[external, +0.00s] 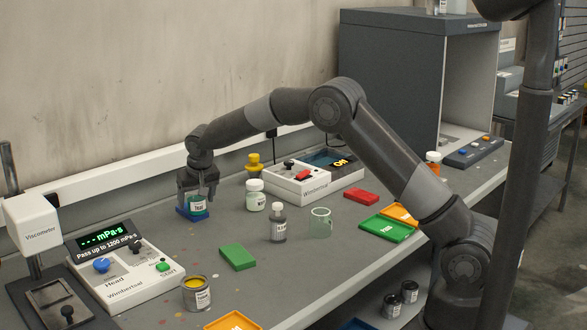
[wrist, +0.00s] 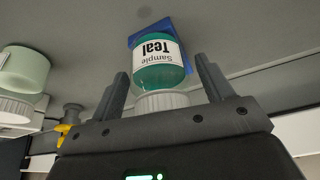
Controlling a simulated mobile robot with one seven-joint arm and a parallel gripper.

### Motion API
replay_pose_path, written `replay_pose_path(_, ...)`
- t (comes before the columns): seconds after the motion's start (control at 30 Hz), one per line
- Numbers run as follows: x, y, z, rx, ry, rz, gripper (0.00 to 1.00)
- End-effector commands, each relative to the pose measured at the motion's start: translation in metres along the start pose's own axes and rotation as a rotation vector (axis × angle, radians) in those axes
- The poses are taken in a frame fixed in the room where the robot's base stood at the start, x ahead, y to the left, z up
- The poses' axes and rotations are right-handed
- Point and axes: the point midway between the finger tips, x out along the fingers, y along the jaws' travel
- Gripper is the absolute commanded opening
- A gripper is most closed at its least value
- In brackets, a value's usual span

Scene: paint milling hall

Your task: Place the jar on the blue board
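The teal jar (external: 198,206), with a white lid and a "Sample Teal" label, stands upright on the small blue board (external: 182,211) near the wall. In the wrist view the jar (wrist: 158,72) is in the middle, with the blue board (wrist: 148,32) under its base. My gripper (external: 197,192) is above the board, fingers pointing down. In the wrist view its fingers (wrist: 164,88) are spread either side of the jar's white lid, with a gap on both sides. Part of the board is hidden behind the jar.
A pale green jar (external: 255,196), a grey bottle (external: 278,224) and a glass beaker (external: 321,223) stand to the right. A green board (external: 238,257) lies in front, and an open yellow paint can (external: 196,294) is nearer. The viscometer panel (external: 125,265) is at left.

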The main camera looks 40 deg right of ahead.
Motion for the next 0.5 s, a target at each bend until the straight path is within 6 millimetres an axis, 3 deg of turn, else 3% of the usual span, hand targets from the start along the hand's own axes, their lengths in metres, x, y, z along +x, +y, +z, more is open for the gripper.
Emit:
replay_pose_path(0.3, -0.003, 0.0, -0.002, 0.0, 0.001, -0.001, 0.75)
replay_pose_path(0.5, -0.033, 0.0, -0.002, 0.0, 0.003, -0.002, 0.75)
